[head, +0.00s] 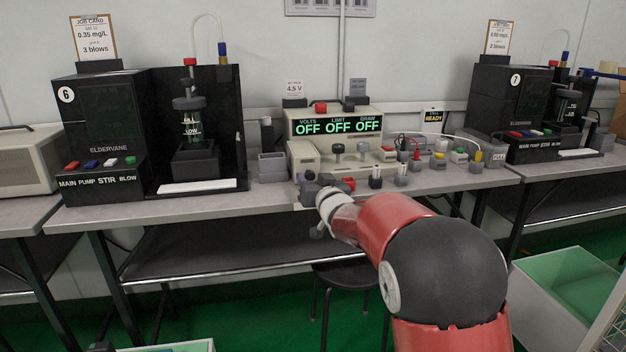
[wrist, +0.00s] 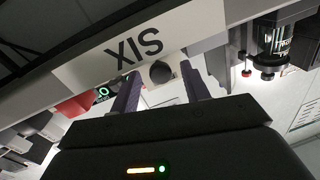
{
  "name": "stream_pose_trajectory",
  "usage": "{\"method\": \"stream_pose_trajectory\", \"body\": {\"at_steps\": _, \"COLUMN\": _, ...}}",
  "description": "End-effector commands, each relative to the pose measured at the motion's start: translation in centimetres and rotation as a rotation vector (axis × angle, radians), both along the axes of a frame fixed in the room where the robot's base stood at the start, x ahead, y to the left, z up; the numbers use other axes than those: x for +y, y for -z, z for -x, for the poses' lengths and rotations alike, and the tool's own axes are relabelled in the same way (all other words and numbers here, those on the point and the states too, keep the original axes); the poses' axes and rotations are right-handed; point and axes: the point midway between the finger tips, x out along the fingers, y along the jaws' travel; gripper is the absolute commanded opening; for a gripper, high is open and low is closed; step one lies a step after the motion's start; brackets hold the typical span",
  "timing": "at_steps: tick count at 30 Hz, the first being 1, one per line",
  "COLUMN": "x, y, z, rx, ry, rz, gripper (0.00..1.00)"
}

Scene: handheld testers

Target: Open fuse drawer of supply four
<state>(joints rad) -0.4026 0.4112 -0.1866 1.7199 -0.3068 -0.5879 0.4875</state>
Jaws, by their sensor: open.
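The beige power supply (head: 305,142) stands on the middle bench, its green display reading OFF under VOLTS, LIMIT and DRAW. I see no number four on it. My gripper (head: 306,184) is at the bench's front edge, before the supply's lower left. In the wrist view, which is upside down, my gripper (wrist: 160,72) is open, with a dark round knob-like part (wrist: 160,73) between its fingertips. I cannot tell whether the fingers touch it or whether it belongs to the fuse drawer. A white plate reading SIX (wrist: 140,42) is close by.
A black tester marked 6 (head: 105,115) stands left, another marked 7 (head: 500,95) right. Small coloured-top units (head: 438,160) line the bench right of my gripper. A grey bin (head: 272,165) sits left of the supply. A stool (head: 345,275) is under the bench.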

Motion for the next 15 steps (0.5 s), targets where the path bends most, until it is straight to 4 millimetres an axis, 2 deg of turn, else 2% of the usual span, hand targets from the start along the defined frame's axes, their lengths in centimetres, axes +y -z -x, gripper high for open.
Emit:
{"method": "stream_pose_trajectory", "body": {"at_steps": 4, "x": -0.01, "y": -0.01, "z": 0.03, "rx": 0.000, "ry": 0.000, "rz": 0.000, "gripper": 0.43}}
{"method": "stream_pose_trajectory", "body": {"at_steps": 12, "x": -0.01, "y": -0.02, "z": 0.04, "rx": 0.000, "ry": 0.000, "rz": 0.000, "gripper": 0.08}}
{"method": "stream_pose_trajectory", "body": {"at_steps": 14, "x": -0.01, "y": -0.03, "z": 0.04, "rx": -0.001, "ry": 0.000, "rz": 0.000, "gripper": 0.00}}
{"method": "stream_pose_trajectory", "body": {"at_steps": 15, "x": -0.01, "y": -0.03, "z": 0.05, "rx": -0.001, "ry": 0.000, "rz": 0.000, "gripper": 0.00}}
